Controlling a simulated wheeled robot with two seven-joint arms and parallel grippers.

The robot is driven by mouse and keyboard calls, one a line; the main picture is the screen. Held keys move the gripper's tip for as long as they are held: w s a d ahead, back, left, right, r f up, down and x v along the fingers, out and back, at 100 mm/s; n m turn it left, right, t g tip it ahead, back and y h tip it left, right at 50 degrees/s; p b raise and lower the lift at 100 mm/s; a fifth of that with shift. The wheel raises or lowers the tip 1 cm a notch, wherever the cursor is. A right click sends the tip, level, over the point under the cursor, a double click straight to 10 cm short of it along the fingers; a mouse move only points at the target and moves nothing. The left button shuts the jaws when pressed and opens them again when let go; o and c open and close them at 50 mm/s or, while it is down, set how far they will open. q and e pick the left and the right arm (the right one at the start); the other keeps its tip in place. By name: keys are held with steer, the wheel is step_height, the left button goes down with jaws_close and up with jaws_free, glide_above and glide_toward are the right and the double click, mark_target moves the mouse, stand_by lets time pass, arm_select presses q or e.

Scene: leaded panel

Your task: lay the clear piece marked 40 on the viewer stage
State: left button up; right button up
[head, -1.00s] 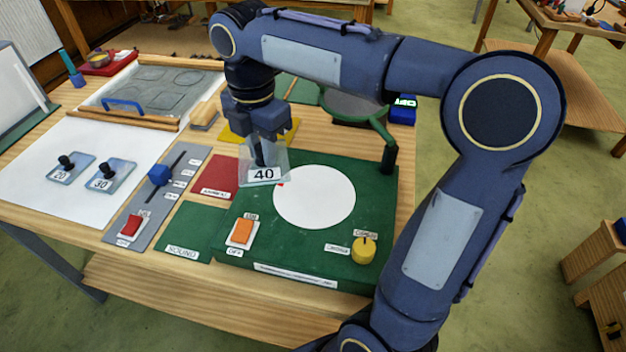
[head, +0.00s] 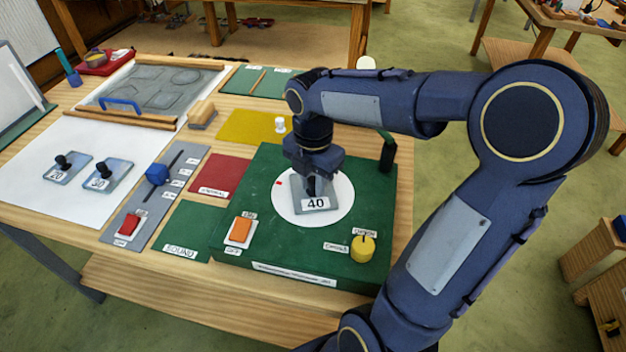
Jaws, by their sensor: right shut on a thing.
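The clear piece marked 40 (head: 316,204) is over the white round viewer stage (head: 287,207) on the green box (head: 300,248). My right gripper (head: 313,184) is shut on the piece's dark knob from above. The piece looks very low over the stage or touching it; I cannot tell which. The clear pieces marked 20 (head: 68,168) and 30 (head: 107,174) lie on the white sheet (head: 38,190) at the left. My left gripper is not in view.
On the green box are an orange switch (head: 240,231) and a yellow knob (head: 362,249). A dark post (head: 388,152) rises at its back right. A grey panel with a blue slider (head: 157,174) and red switch (head: 128,225) lies to the left, beside red and green mats.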

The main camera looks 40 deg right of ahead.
mark_target(313, 179)
steer(key=shift+f, duration=0.1)
steer(key=o, duration=0.8)
steer(key=shift+o, duration=0.2)
step_height(313, 179, up, 11)
steer(key=s+a+f+m+t+y, duration=0.1)
steer(key=s+a+f+m, duration=0.1)
steer(key=m, duration=0.5)
steer(key=s+a+f+m+t+y, duration=0.1)
steer(key=s+a+f+m+t, duration=0.1)
steer(key=s+m, duration=0.4)
steer(key=s+a+f+m+t+y+p, duration=0.1)
steer(key=s+a+f+m+t, duration=0.1)
steer(key=m, duration=0.6)
steer(key=shift+s+a+f+y, duration=0.1)
steer(key=shift+s+a+f, duration=0.25)
steer(key=shift+a, duration=0.25)
steer(key=shift+s+a+f+y, duration=0.1)
steer(key=shift+s+a+f, duration=0.1)
steer(key=shift+s+a, duration=0.35)
steer(key=shift+s+a+f+y, duration=0.1)
steer(key=shift+s+a+f, duration=0.25)
steer(key=shift+a, duration=0.3)
steer(key=shift+s+a+f+m+t, duration=0.25)
steer(key=shift+a+f+m+t, duration=0.05)
steer(key=shift+m, duration=0.7)
